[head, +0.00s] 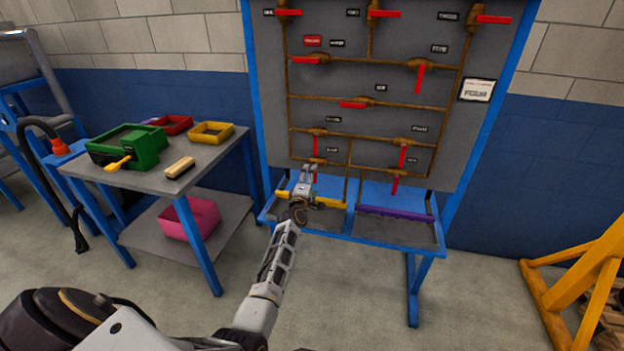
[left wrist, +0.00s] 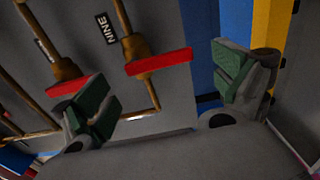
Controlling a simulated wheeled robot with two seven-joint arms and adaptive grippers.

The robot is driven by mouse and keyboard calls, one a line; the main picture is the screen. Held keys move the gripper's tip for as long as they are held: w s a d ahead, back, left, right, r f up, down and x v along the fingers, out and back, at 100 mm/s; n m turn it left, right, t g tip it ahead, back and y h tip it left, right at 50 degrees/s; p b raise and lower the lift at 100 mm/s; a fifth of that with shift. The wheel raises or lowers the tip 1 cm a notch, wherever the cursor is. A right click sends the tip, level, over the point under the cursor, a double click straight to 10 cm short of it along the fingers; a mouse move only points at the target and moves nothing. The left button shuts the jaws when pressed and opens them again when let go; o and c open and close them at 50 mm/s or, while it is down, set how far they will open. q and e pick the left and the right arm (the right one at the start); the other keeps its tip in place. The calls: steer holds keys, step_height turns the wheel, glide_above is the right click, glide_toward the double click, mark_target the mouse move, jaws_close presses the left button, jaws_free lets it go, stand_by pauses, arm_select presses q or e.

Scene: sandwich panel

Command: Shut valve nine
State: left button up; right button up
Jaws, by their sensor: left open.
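In the left wrist view the label reading NINE (left wrist: 105,27) sits beside a brass valve with a red lever (left wrist: 158,62). The lever stands across its pipe, between my fingers in the picture; I see no contact. A second red lever (left wrist: 72,86) shows to its left, partly behind a finger. My left gripper (left wrist: 165,98) is open, with green pads on both fingers. In the head view my left gripper (head: 309,170) is at the lower left of the valve panel (head: 345,95) and hides most of that valve. My right gripper is not in view.
Another lever (head: 315,147) hangs just above my gripper, and several more red levers cover the panel. A blue-framed ledge (head: 372,238) with a yellow bar (head: 330,203) and a purple bar (head: 395,214) lies below. A side table (head: 140,178) holds bins at left.

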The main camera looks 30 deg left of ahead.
arm_select(q)
steer(key=shift+v, duration=2.35)
steer(key=shift+f, duration=0.15)
